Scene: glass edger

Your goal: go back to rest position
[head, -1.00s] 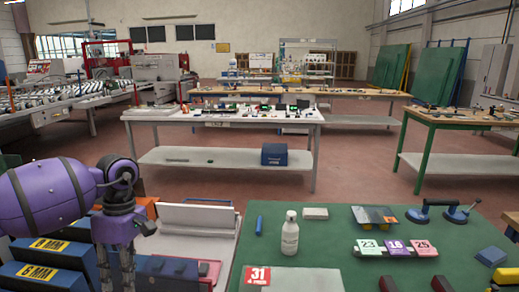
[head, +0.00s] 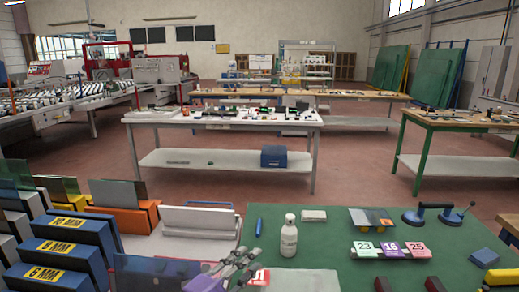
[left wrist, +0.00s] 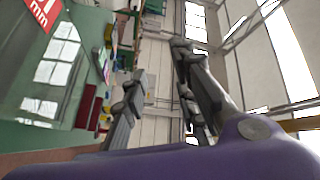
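My left gripper (head: 254,262) is low in the middle of the head view, just over the near left edge of the green table (head: 340,232). Its purple body is partly cut off by the bottom edge. In the left wrist view its two grey fingers (left wrist: 160,70) stand apart with nothing between them. My right gripper is in neither view.
A white bottle (head: 289,238), a blue marker (head: 259,226), number cards (head: 390,249) and a suction lifter (head: 437,215) stand on the green table. Open floor lies behind.

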